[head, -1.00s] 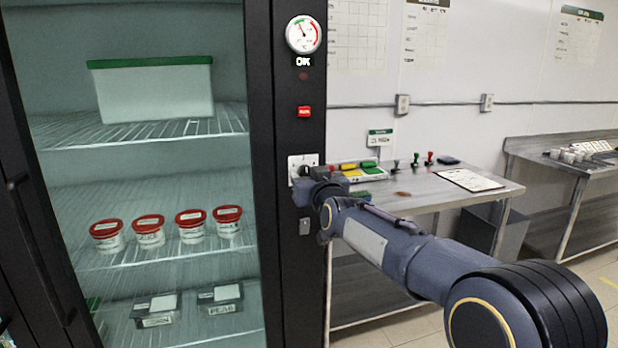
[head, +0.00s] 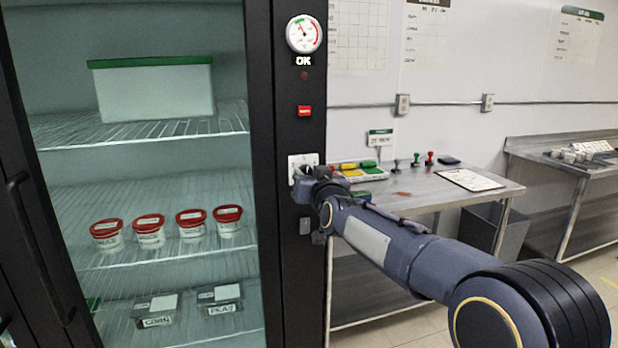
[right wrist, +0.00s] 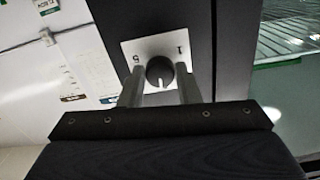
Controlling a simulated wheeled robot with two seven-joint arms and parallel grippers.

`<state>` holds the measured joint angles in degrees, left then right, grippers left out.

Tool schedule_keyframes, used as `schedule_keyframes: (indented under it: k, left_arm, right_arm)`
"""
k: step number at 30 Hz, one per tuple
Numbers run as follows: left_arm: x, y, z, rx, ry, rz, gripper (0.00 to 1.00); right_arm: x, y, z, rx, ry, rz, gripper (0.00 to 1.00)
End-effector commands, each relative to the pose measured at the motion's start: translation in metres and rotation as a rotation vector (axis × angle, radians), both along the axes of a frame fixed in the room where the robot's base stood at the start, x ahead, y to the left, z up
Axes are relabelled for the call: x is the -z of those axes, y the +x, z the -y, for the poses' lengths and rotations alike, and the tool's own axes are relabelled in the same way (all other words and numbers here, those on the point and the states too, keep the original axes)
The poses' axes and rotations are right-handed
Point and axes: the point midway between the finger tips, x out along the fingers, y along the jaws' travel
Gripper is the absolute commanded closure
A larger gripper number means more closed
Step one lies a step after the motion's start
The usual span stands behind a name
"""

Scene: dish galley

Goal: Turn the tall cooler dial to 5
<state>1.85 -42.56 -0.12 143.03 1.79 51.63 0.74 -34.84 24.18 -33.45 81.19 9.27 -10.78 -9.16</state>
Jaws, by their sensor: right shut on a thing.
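The tall cooler's black control panel (head: 303,135) stands right of its glass door in the head view. The dial's white plate (head: 294,160) is low on it, partly hidden by my right gripper (head: 304,181). In the right wrist view the round dark dial (right wrist: 159,68) sits on its plate (right wrist: 131,46), with a 5 at its left and a 1 at its right. A white pointer mark on the dial points down in that picture, at neither number. My right gripper (right wrist: 159,88) is shut on the dial, one finger on each side. My left gripper is not in view.
A round gauge (head: 304,34) with an OK sign below it and a red button (head: 304,111) are higher on the panel. A steel table (head: 430,190) with coloured items and stamps stands behind my right arm. Red-lidded tubs (head: 149,231) are behind the glass.

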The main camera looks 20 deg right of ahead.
Motion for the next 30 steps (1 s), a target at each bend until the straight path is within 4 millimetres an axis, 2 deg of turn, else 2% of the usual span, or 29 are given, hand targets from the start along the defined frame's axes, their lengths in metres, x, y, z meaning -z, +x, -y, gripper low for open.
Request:
schedule_keyframes:
  k: [30]
  left_arm:
    - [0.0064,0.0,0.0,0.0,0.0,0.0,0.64]
  right_arm:
    - [0.0003,0.0,-0.0006,0.001,0.94,-0.033,0.93]
